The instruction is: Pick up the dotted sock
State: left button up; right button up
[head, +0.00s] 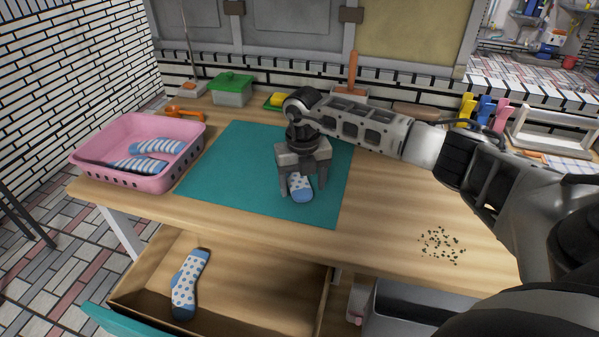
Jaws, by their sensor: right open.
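One dotted sock (301,194), white and blue with blue dots, lies on the teal mat (235,165) on the table. My right gripper (298,188) is directly over this sock, pointing down, with its fingers open on either side of it. Part of the sock is hidden under the gripper. A second dotted sock (188,283) lies in the open drawer (245,270) below the tabletop. My left gripper is not in view.
A pink basket (108,172) with striped socks (157,147) stands at the left. A green-lidded box (231,90) is at the back. Crumbs (441,245) lie at the right front. Colored clothespins (484,110) and a white rack (550,134) stand back right.

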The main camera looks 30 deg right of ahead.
jog(key=shift+f, duration=0.75)
jog(key=c, duration=1.1)
jog(key=shift+o, duration=0.2)
jog(key=shift+r, duration=0.2)
